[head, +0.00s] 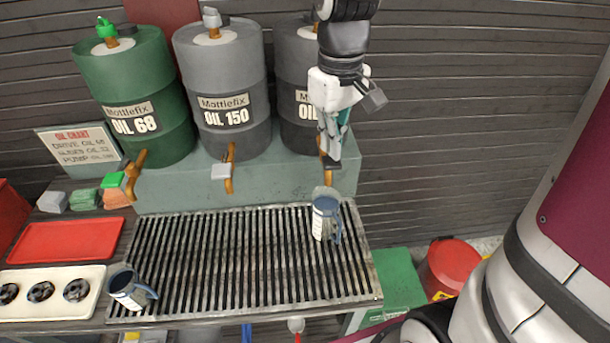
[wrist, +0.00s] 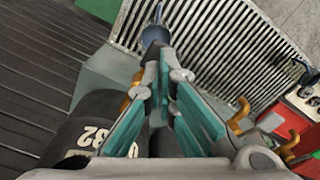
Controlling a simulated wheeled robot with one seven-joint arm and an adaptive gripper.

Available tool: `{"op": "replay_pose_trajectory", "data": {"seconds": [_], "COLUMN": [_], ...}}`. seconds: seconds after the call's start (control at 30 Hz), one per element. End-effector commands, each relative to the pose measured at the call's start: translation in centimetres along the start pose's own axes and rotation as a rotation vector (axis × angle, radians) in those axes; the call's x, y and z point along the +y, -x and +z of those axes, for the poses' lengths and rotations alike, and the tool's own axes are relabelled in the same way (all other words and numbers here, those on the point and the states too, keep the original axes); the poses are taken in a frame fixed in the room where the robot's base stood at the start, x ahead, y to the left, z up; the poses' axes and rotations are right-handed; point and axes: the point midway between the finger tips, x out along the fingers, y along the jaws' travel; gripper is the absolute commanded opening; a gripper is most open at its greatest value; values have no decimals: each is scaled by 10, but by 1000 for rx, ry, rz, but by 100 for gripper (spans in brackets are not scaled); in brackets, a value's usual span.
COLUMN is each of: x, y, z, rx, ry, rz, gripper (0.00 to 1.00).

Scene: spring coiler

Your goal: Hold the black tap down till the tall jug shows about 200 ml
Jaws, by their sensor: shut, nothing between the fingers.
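The black tap (head: 328,178) has an orange-brown body and sits low on the dark drum at the right. My gripper (head: 335,158) is shut and empty, pointing down right at this tap. Its tip overlaps the dark lever, so I cannot tell whether it presses it. A jug with a blue rim and handle and a pale scale panel (head: 325,218) stands upright on the grate below this tap. It looks like the taller jug; its level is unreadable. It also shows beyond my fingertips (wrist: 157,65) in the wrist view, as a blue jug (wrist: 154,36).
A second jug (head: 128,291) stands at the grate's front left. The slatted grate (head: 230,300) is clear between the jugs. The green drum (head: 135,80) and the grey drum (head: 215,70) have their own taps to the left. A red tray (head: 65,240) lies at far left.

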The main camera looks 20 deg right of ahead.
Motion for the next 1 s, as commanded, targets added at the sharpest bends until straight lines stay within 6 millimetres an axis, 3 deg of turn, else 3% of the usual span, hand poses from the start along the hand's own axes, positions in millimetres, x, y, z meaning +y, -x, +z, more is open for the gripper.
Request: {"op": "replay_pose_trajectory", "data": {"seconds": [1.0], "x": [0], "y": [-27], "z": [0], "rx": [0], "ry": [0], "rz": [0], "gripper": [0]}}
